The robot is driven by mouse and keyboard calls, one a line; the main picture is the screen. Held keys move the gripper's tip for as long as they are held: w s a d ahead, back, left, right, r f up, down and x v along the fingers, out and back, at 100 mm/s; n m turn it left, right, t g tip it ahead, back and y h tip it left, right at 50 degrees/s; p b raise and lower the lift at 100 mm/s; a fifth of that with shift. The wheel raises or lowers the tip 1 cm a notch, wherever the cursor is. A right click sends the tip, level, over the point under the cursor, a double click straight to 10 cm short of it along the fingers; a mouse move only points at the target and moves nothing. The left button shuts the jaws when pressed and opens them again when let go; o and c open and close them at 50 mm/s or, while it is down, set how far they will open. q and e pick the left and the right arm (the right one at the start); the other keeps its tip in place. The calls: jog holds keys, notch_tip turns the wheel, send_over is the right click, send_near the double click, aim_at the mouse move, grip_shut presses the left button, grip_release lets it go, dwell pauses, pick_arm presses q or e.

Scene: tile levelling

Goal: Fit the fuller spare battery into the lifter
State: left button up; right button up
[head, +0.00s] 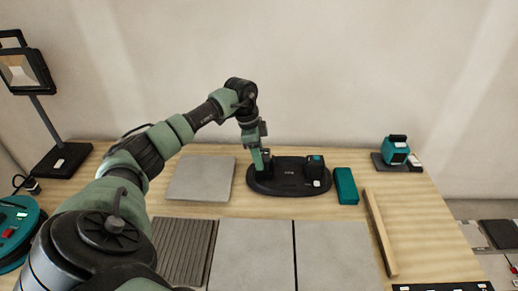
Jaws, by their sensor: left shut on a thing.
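The lifter (288,186) appears to be the black oval unit lying flat near the back middle of the table. A black block with a teal top (315,168) stands at its right end, with a small white spot in front. My left gripper (262,168) points down at the lifter's left end. It is shut on a small dark thing that is mostly hidden by the fingers; I cannot tell whether this is a battery or part of the lifter. No battery charge marking is readable. My right gripper is not in view.
A teal block (346,186) lies right of the lifter. A teal device (396,150) on a black base stands back right. A lamp (62,160) stands left.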

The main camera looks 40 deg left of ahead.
pick_arm(q)
jog(key=shift+f, duration=0.5)
dwell(0.3)
jog(key=o, duration=1.4)
jog(key=shift+o, duration=0.2)
jog(key=b+v, duration=0.1)
jog(key=v, duration=0.6)
jog(key=shift+r, duration=0.4)
jog(key=shift+a+r, duration=0.1)
